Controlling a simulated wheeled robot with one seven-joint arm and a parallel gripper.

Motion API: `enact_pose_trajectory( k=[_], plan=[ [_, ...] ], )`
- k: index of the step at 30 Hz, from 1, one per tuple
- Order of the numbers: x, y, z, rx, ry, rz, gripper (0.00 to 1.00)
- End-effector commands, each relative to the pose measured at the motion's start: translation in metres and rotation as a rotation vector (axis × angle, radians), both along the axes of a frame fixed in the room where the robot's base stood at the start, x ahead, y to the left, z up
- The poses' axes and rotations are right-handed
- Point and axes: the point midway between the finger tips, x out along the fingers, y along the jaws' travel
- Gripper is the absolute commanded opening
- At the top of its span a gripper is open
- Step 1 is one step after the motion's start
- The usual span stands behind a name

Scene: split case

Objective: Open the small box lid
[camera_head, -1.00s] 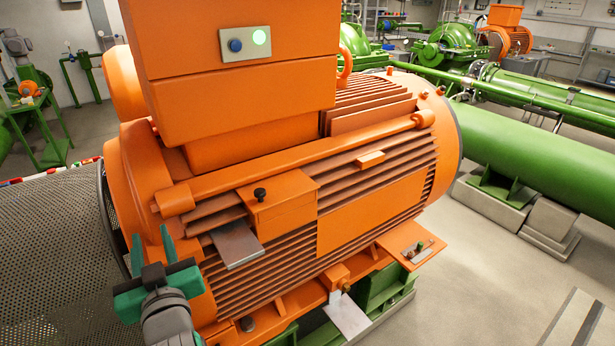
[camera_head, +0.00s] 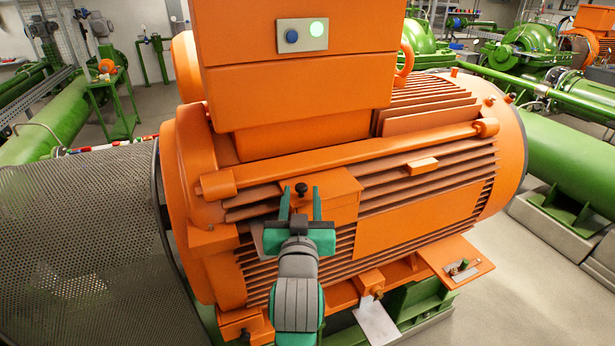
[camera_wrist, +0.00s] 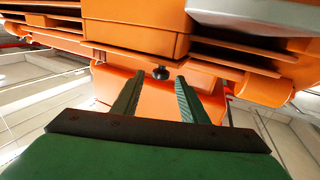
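The small box (camera_head: 340,200) is orange and sits on the ribbed side of the big orange motor. Its lid looks closed, with a black knob (camera_head: 301,188) on top. My gripper (camera_head: 300,192) is open in front of the box, and its two green fingers appear on either side of the knob in the head view. In the wrist view, the box (camera_wrist: 135,38) is at the top and the knob (camera_wrist: 161,73) shows between and just beyond the fingertips (camera_wrist: 158,80). I see no contact with the knob. My gripper hides part of the box front.
The orange motor (camera_head: 420,215) fills the middle. A button panel (camera_head: 302,36) is above. A perforated guard (camera_head: 80,240) stands at left. Floor is clear at lower right.

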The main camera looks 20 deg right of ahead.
Motion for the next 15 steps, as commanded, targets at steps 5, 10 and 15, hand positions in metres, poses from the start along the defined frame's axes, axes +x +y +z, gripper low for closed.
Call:
enact_pose_trajectory(
  k=[5,10,15],
  plan=[
    [0.032,-0.011,0.000,0.000,0.000,0.001,0.40],
    [0.056,-0.020,0.000,0.000,0.000,0.001,0.40],
    [0.070,-0.026,0.000,0.000,0.000,0.000,0.40]
  ],
)
